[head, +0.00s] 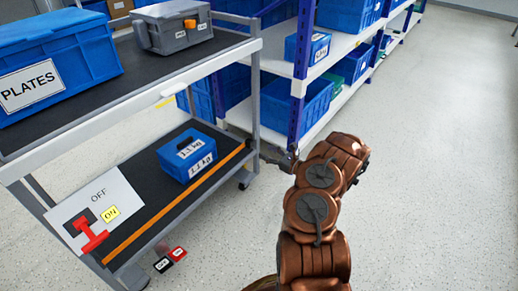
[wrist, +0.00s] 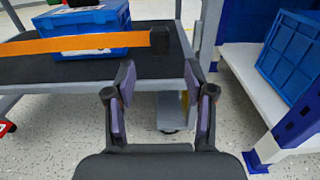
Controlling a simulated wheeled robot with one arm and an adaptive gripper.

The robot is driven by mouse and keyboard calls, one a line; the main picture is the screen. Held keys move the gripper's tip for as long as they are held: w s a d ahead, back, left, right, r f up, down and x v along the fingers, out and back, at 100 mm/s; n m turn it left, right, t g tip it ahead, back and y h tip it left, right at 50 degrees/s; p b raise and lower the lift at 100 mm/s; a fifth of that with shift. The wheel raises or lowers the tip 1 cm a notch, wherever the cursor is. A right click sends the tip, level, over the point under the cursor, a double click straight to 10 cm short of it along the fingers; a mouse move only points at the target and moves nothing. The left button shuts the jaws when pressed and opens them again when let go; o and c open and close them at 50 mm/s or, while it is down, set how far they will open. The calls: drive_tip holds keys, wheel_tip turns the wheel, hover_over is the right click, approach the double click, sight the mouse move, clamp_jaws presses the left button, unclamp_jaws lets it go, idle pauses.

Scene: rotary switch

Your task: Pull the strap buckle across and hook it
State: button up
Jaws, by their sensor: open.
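An orange strap (head: 180,200) runs along the front of the cart's lower shelf in the head view. In the wrist view the strap (wrist: 75,44) crosses from the left and ends in a black buckle (wrist: 160,40). My gripper (wrist: 158,85) is open and empty. The buckle lies ahead of it, in line with the gap between the fingers and above the fingertips in the picture, apart from them. In the head view my gripper (head: 277,160) is small and dark beside the cart's right post. I cannot make out a hook.
The cart's lower shelf (head: 120,208) holds a blue box (head: 187,155). A white OFF/ON panel (head: 120,190) with a red switch (head: 90,235) is at its left end. Shelving with blue bins (head: 305,108) stands behind. Tags (head: 170,259) lie on the floor. The floor at right is clear.

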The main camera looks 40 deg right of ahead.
drive_tip(key=shift+v, duration=1.15)
drive_tip(key=shift+c, duration=0.4)
